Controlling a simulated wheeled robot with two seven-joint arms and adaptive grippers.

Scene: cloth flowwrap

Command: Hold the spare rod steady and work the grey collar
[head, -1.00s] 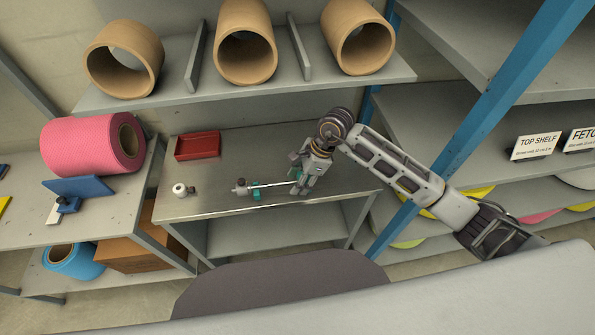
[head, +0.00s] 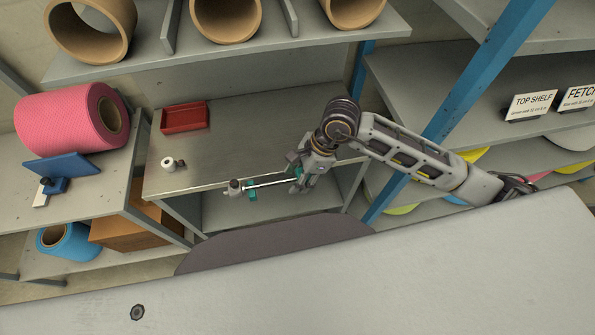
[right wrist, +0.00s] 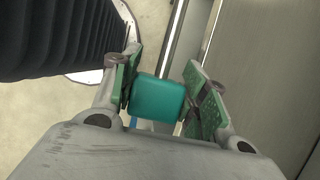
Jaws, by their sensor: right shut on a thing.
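The rod (head: 270,184) is thin and bright. It shows in the head view, in front of the steel table's front edge. Its left end carries a grey-brown collar-like piece (head: 233,187), with a teal block (head: 251,191) close by. My right gripper (head: 298,174) is at the rod's right end. In the right wrist view it is shut on a teal block (right wrist: 159,99) between its green-padded fingers. Whether that block is fixed to the rod is hard to tell. My left gripper is in neither view.
The steel table (head: 265,125) has a red tray (head: 184,117) at its back left and a white roll (head: 168,164) with a small dark piece near its front left. Its middle is bare. A blue post (head: 480,90) stands to the right. A pink roll (head: 60,120) lies left.

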